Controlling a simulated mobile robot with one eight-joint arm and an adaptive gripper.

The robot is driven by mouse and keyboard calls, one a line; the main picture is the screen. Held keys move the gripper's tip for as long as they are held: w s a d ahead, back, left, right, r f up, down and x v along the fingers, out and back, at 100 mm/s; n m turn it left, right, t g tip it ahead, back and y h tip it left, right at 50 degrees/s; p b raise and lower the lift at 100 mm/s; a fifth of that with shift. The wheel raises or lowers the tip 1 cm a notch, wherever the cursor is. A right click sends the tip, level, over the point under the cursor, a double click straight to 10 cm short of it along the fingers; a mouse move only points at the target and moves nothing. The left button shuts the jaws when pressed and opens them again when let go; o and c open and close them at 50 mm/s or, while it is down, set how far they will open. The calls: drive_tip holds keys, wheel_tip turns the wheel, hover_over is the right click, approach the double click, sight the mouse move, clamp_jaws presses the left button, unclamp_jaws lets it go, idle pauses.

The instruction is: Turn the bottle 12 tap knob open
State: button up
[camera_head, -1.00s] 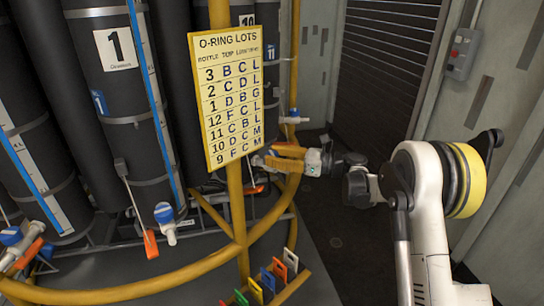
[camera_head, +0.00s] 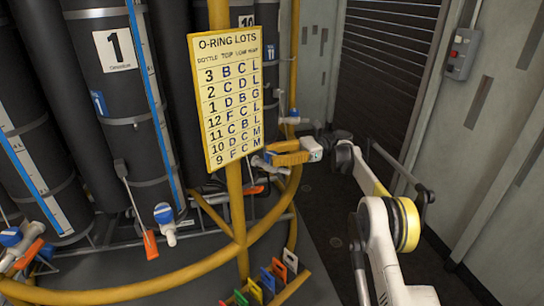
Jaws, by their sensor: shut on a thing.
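My gripper (camera_head: 272,158) is just right of the yellow post, behind the edge of the lots board. Its orange fingers point left and are shut on a small tap knob (camera_head: 257,161), which is partly hidden by the fingers and the board. An orange lever shows just below it. The number of the bottle that this tap serves cannot be read here. No label 12 shows on any bottle in view.
The yellow post carries the O-ring lots board (camera_head: 233,100). A yellow ring rail (camera_head: 150,283) curves in front of the black bottles. Bottle 1 (camera_head: 118,85) has a blue-knobbed tap (camera_head: 164,220). Coloured tags (camera_head: 268,281) stand low. Dark floor lies right of the rail.

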sight(272, 154)
idle(0.4)
drive_tip(key=o, duration=1.2)
drive_tip(key=shift+a, duration=0.1)
wheel_tip(272, 154, up, 10)
